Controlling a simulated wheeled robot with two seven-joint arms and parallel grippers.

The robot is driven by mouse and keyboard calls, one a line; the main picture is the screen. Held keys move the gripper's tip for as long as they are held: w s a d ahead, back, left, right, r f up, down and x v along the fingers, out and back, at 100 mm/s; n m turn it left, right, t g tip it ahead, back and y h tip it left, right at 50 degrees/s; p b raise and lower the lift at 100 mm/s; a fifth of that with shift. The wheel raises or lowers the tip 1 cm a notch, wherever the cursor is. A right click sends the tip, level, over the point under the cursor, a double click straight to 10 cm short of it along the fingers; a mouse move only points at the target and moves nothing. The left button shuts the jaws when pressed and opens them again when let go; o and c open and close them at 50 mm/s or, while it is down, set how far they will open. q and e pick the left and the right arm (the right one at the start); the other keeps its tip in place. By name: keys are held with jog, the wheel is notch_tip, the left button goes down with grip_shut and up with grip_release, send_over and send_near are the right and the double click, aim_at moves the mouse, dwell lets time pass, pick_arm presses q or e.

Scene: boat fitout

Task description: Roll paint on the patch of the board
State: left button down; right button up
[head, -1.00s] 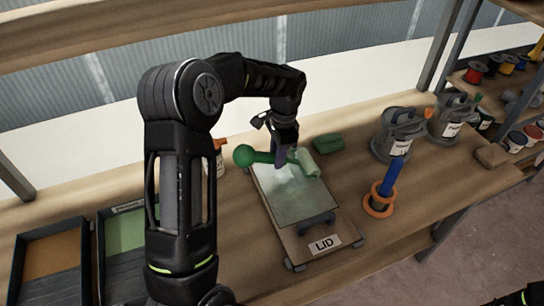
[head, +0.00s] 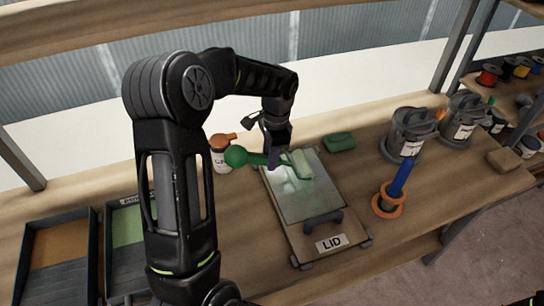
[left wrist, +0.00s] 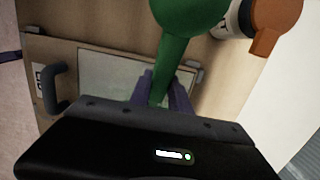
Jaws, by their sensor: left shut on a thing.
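The board (head: 325,230) lies on the bench, labelled LID at its near end, with a dark handle (head: 323,219). A pale grey-green patch (head: 312,199) covers much of its top; it also shows in the left wrist view (left wrist: 108,75). My left gripper (head: 274,160) is shut on the green handle of the roller (head: 236,156), over the patch's far left part. The pale roller head (head: 300,164) is over the far right part of the patch; I cannot tell whether it touches. In the left wrist view the green handle (left wrist: 172,60) sits between the fingers (left wrist: 163,88).
Two trays, one brown (head: 58,245) and one green (head: 127,230), stand at the left. A white bottle with an orange top (head: 220,155) stands left of the board. A green block (head: 339,142), grey canisters (head: 408,135) and an orange-based blue post (head: 398,185) are right.

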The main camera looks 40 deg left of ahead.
aim_at(253, 162)
pick_arm(q)
jog(key=shift+s+a, duration=0.7)
jog(key=shift+s, duration=0.3)
jog(key=shift+s+a, duration=0.7)
jog(key=shift+s, duration=0.3)
jog(key=shift+s, duration=0.1)
jog(key=shift+s+a, duration=0.7)
jog(key=shift+s, duration=0.25)
jog(key=shift+s+a, duration=0.65)
jog(key=shift+s, duration=0.25)
jog(key=shift+r+p, duration=0.6)
jog(key=shift+r, duration=0.25)
jog(key=shift+d+f, duration=0.1)
jog(key=shift+d, duration=0.05)
